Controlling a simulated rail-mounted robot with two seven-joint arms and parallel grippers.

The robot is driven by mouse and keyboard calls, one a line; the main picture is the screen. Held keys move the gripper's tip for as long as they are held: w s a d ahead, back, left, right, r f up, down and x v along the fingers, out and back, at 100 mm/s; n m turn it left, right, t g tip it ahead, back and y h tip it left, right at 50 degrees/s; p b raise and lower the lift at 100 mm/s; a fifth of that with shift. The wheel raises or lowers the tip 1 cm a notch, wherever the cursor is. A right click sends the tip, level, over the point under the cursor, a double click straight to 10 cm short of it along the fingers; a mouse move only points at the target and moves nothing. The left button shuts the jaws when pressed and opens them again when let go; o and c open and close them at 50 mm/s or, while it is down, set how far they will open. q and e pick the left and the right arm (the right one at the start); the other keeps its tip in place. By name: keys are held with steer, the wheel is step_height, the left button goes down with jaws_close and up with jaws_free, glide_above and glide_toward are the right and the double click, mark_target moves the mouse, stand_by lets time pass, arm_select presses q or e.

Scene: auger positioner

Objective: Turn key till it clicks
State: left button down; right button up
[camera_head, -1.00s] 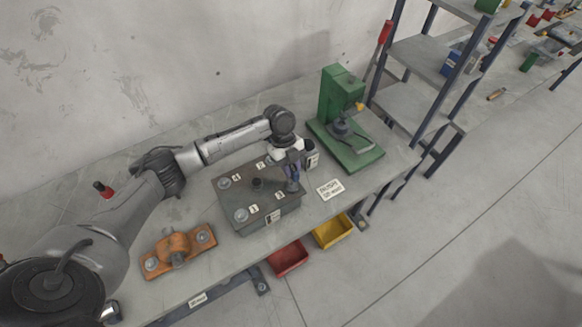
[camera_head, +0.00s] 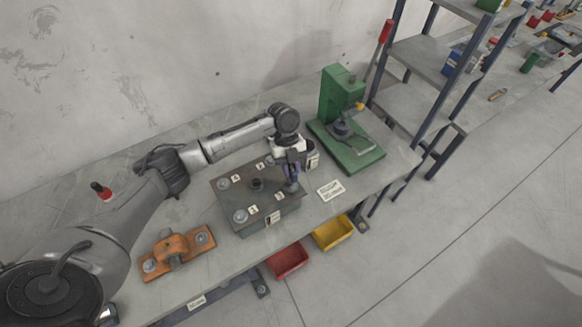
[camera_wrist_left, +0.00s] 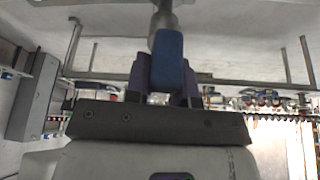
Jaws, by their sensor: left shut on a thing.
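A grey metal block (camera_head: 232,204) sits on the workbench, with bolts (camera_head: 240,215), a central boss (camera_head: 256,184) and small numbered tags on top. My left gripper (camera_head: 291,180) points down over the block's right corner. In the left wrist view, its purple fingers are shut on the blue grip of the key (camera_wrist_left: 168,60), whose grey metal shaft runs out beyond the fingers. In the head view the gripper largely hides the key, and its contact with the bolt cannot be made out. My right gripper is out of view.
A green press (camera_head: 338,95) stands behind to the right, beside a shelf rack (camera_head: 418,57). A white card (camera_head: 330,190) lies right of the block. An orange bracket (camera_head: 175,248) lies at front left. Red (camera_head: 288,260) and yellow (camera_head: 334,233) bins hang below the bench edge.

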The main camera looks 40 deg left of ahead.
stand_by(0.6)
arm_select(q)
steer(key=shift+r, duration=0.1)
steer(key=shift+n+p, duration=0.4)
steer(key=shift+p, duration=0.15)
steer(key=shift+r, duration=0.1)
steer(key=shift+r+p, duration=0.6)
steer(key=shift+r, duration=0.05)
steer(key=shift+r+p, duration=2.35)
steer(key=shift+r, duration=0.4)
steer(key=shift+f, duration=0.1)
